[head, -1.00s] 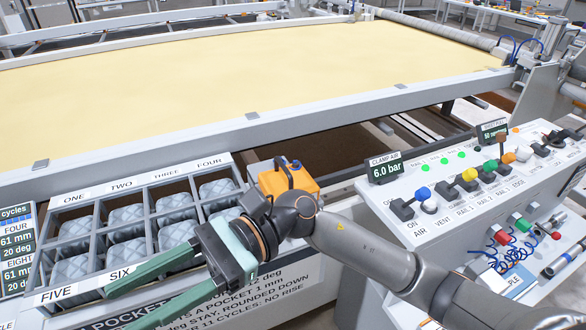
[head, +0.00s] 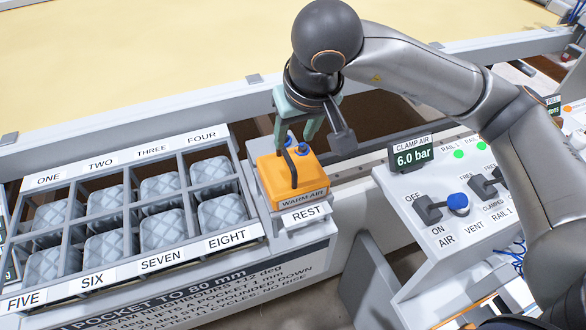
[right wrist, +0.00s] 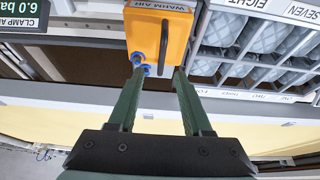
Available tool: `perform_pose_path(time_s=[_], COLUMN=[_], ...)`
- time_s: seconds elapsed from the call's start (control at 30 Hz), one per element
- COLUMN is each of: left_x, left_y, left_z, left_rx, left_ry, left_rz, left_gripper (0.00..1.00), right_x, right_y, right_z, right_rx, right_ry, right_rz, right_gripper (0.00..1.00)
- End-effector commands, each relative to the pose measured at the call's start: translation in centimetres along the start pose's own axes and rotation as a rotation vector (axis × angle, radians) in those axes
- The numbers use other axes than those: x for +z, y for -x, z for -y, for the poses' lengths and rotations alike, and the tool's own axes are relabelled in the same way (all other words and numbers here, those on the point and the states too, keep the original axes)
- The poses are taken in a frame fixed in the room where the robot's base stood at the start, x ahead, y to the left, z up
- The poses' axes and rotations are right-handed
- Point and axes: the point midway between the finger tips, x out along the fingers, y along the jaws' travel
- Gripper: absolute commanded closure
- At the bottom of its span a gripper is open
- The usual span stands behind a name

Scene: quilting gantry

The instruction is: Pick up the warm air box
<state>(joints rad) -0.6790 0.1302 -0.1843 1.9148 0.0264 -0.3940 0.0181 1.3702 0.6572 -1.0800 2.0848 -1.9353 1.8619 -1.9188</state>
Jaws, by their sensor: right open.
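The warm air box (head: 301,176) is an orange box with a black handle on top and blue fittings at its far end. It stands on the shelf marked REST, right of the pocket tray. In the right wrist view the box (right wrist: 172,40) is at the top, its blue fittings toward me. My right gripper (head: 295,142) is open and points down at the far end of the box. In the right wrist view its two green fingers (right wrist: 157,74) are apart and empty, their tips close to the fittings; whether they touch cannot be told. My left gripper is not in view.
The grey pocket tray (head: 74,243) with padded blocks in its compartments stands left of the box. The clamp air panel (head: 428,240) with switches stands to the right. The gantry rail (head: 170,115) and yellow quilt bed (head: 130,65) run behind.

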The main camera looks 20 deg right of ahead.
Motion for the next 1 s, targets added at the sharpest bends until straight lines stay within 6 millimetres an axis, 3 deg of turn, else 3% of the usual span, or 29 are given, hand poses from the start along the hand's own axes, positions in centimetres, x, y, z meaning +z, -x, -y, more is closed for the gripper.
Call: perform_pose_path(time_s=[0.13,0.43,0.7,1.0], left_x=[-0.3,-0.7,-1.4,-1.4], left_y=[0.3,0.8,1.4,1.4], left_z=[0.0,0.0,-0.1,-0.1], left_rx=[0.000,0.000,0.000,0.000], left_ry=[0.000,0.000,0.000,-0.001], left_rz=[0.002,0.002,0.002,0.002], left_gripper=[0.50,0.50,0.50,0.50], right_x=[0.1,-0.1,-0.3,-0.3], right_y=[-2.7,-5.3,-9.1,-9.6], right_z=[0.0,0.2,0.4,0.4], right_rx=[-0.001,-0.004,-0.004,-0.004], right_ry=[-0.003,-0.003,-0.002,-0.001], right_rz=[0.006,0.006,0.005,0.002], right_gripper=[0.50,0.50,0.50,0.50])
